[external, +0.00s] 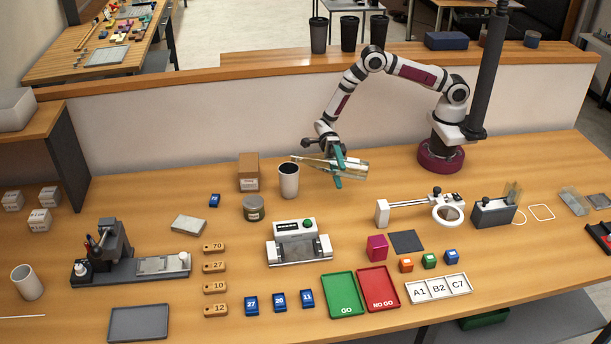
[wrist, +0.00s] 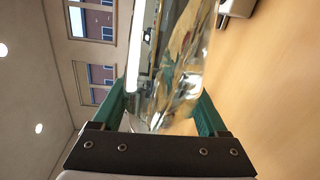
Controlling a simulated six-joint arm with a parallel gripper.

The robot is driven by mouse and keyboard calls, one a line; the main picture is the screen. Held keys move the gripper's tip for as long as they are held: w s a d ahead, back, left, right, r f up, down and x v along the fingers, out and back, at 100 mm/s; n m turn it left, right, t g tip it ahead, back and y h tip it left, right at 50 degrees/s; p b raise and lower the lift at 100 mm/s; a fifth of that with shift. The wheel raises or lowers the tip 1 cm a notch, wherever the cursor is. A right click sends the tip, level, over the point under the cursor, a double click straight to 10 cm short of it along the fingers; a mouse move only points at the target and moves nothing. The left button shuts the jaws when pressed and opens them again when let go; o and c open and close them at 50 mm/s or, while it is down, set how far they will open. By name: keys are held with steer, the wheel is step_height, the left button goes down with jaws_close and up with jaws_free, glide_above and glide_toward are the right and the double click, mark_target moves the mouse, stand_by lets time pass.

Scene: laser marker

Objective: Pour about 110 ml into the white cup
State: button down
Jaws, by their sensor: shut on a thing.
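A clear glass bottle (external: 352,168) is held tipped almost level in the external view, its neck pointing left. Its mouth is close to the rim of a white cup (external: 289,184), just above it as seen from here. The cup stands upright and its inside looks dark. I cannot make out a stream or the fill level. My gripper (external: 339,168) is shut around the bottle's body with its teal fingers, right of the cup. In the wrist view the bottle (wrist: 178,70) fills the space between the fingers (wrist: 160,108). A second white cup (external: 27,283) stands at the far left.
A cardboard box (external: 249,173) stands just left of the nearer cup, with a grey round tin (external: 253,208) in front of it. A magnifier stand (external: 382,212) and a white device with a green button (external: 298,243) are in front. Bare table lies below the bottle.

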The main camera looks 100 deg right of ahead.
steer(key=shift+r+m, duration=0.4)
steer(key=shift+r, duration=0.25)
steer(key=shift+s+a, duration=0.3)
steer(key=shift+s, duration=0.25)
steer(key=shift+r+m+y, duration=0.25)
steer(key=shift+m+y, duration=0.15)
steer(key=shift+m, duration=0.1)
stand_by(1.6)
steer(key=shift+s+f+n+t+h, duration=0.15)
steer(key=shift+f+n+h, duration=0.3)
steer(key=shift+f+n, duration=0.95)
steer(key=shift+f+n+t+h, duration=0.15)
steer(key=shift+f+n+h, duration=0.3)
steer(key=shift+f+n, duration=0.9)
steer(key=shift+f+m, duration=0.3)
steer(key=shift+m, duration=0.05)
